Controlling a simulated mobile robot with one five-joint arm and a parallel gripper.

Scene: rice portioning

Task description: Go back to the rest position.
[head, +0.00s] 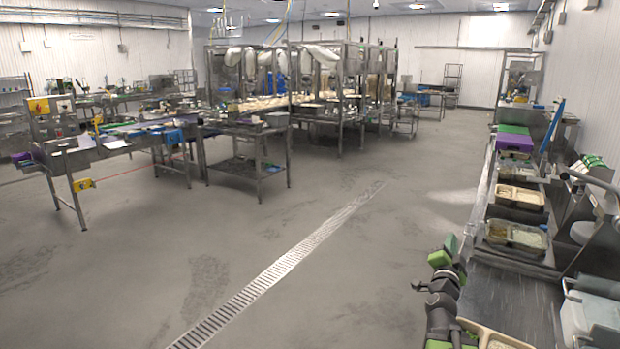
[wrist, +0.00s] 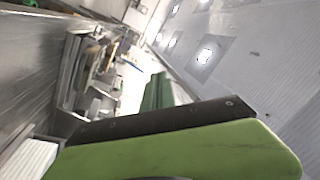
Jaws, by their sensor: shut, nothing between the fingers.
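My gripper (head: 444,252) is raised at the near left end of the steel counter in the head view, beside the counter edge. Its green fingers are shut and hold nothing. In the wrist view a green finger (wrist: 190,152) fills the lower part of the picture, with part of the other green finger behind it. The arm below the gripper stands upright in the head view and hides part of the counter's near corner.
The steel counter (head: 510,300) runs along the right, with food trays (head: 516,236), a purple crate (head: 514,142) and a pale lidded tub (head: 592,308). A cream tray (head: 470,327) sits close to my arm. The floor (head: 300,200) to the left is open, with a drain grate (head: 285,265).

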